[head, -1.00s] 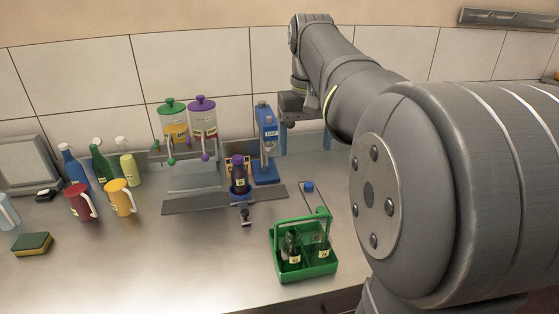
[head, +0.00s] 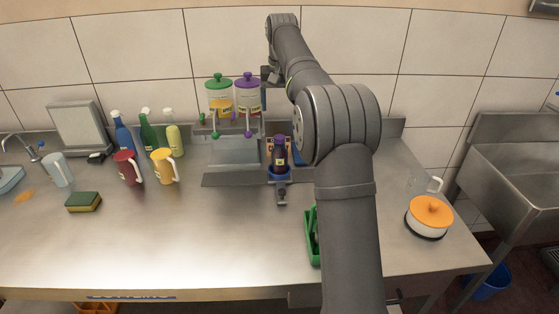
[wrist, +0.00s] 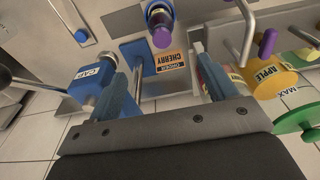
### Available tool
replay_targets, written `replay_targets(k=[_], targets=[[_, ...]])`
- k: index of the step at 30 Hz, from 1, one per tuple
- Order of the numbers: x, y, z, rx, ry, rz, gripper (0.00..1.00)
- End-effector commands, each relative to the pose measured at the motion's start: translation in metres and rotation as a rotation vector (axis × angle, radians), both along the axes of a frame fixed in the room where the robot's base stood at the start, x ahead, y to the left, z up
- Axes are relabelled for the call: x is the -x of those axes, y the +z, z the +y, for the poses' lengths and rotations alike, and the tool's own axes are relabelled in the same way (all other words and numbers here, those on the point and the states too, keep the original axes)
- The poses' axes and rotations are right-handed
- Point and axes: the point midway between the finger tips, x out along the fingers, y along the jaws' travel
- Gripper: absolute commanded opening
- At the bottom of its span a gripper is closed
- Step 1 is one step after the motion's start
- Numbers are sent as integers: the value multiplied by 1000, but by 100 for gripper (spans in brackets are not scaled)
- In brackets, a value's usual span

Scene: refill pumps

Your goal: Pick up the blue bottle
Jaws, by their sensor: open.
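The blue bottle (head: 123,134) stands upright at the back left of the counter in the head view, with a pale top. It is beside a green bottle (head: 148,132), and a red mug (head: 127,168) stands in front of it. My gripper (wrist: 160,68) is open in the wrist view, with nothing between its two fingers. It is up near the pump station, well to the right of the blue bottle. The blue bottle does not show in the wrist view.
A yellow-green bottle (head: 174,138) and a yellow mug (head: 163,166) stand near the blue bottle. A dark purple-capped bottle (head: 279,155) sits at the station. In the wrist view, a blue CAP unit (wrist: 92,80) is left of the fingers. The front counter is largely clear.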

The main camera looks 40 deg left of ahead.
Motion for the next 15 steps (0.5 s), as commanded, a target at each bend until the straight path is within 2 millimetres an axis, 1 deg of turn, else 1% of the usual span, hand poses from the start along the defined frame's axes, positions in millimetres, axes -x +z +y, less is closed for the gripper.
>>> replay_targets(k=[2, 5, 15], targets=[[-1, -7, 3, 1, 0, 1, 77], [-2, -22, 3, 2, 0, 2, 77], [-8, -95, 9, 2, 0, 2, 77]])
